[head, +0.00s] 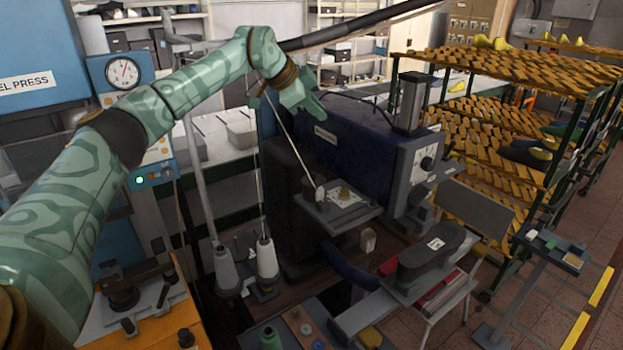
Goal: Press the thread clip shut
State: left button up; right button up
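My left arm comes in from the left, and its green gripper (303,98) hangs in front of the dark blue machine (360,150), high above its small plate (335,212). The fingers are small and seen at an angle, so I cannot tell whether they are open or shut. Two thread cones (267,259) stand lower down, below the gripper and to its left. Pale thread runs up from them towards the gripper, and a line slants down to the plate. I cannot make out the thread clip with certainty. My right gripper is not in view.
A rack of wooden slats (500,75) with several lasts stands at the right. A chair (470,215) and a small stand (545,245) are in front of it. A press with a dial (123,73) is at the left. Some tiled floor is clear at the lower right.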

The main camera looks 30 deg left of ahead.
aim_at(320, 187)
pick_arm(q)
jog(key=s+a+f+n+g+y, duration=0.2)
jog(key=s+f+n+g, duration=0.25)
jog(key=n, duration=0.25)
jog(key=shift+t+h, duration=0.25)
jog(key=shift+h, duration=0.05)
jog(key=x, duration=0.4)
jog(key=p+x, duration=0.1)
jog(key=x, duration=0.4)
jog(key=p+x, duration=0.1)
jog(key=x, duration=0.4)
jog(key=shift+s+a+f, duration=0.2)
jog(key=shift+s+f, duration=0.05)
jog(key=shift+f, duration=0.15)
jog(key=shift+w+f, duration=0.2)
jog(key=shift+f, duration=0.35)
grip_shut()
jog(key=shift+r+p, duration=0.1)
jog(key=shift+p, duration=0.2)
